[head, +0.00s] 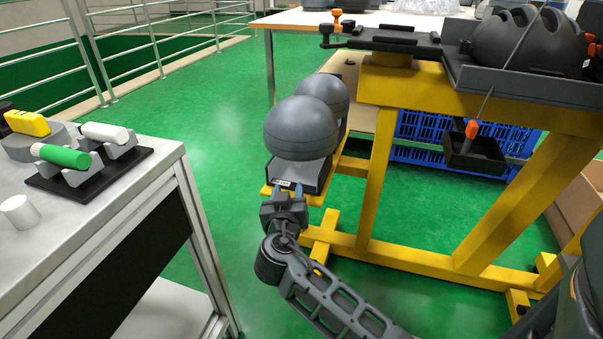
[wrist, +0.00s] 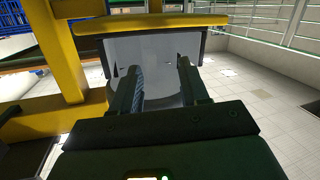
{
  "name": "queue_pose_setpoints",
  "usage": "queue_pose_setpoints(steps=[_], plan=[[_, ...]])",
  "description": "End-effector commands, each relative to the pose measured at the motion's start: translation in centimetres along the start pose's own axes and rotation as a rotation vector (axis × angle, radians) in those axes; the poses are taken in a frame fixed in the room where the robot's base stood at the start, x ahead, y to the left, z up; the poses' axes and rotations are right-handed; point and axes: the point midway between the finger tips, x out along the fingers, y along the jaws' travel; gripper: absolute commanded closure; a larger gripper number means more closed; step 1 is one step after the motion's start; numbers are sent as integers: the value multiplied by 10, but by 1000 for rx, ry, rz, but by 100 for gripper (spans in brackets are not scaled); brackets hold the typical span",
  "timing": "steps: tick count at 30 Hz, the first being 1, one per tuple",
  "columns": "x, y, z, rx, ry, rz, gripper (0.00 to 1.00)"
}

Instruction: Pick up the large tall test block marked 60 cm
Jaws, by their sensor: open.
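A grey dome-topped block (head: 301,130) stands on a low yellow shelf of the frame. It has a flat dark base with a small light label whose text is too small to read. A second grey dome (head: 325,92) shows partly hidden behind it. I cannot tell which one is marked 60 cm. My gripper (head: 286,192) is open, at the near front edge of the nearer block's base. In the wrist view, my two fingers (wrist: 159,75) stand apart in front of a pale grey face (wrist: 160,48) below a yellow bar. Contact cannot be made out.
The yellow frame (head: 376,160) has a post and braces right of the blocks. A grey workbench (head: 120,220) stands at left with green, white and yellow pieces on it. Blue crates (head: 430,125) lie behind the frame. Green floor is clear between bench and frame.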

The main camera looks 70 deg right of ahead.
Motion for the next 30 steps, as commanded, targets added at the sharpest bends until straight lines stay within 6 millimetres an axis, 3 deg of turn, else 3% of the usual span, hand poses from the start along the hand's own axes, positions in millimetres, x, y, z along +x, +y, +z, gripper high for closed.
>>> queue_pose_setpoints(steps=[1,3,9,30], plan=[[16,-3,7,41,26,67,55],[28,-1,0,88,57,142,55],[44,4,-14,162,110,257,55],[117,23,-22,169,115,268,55]])
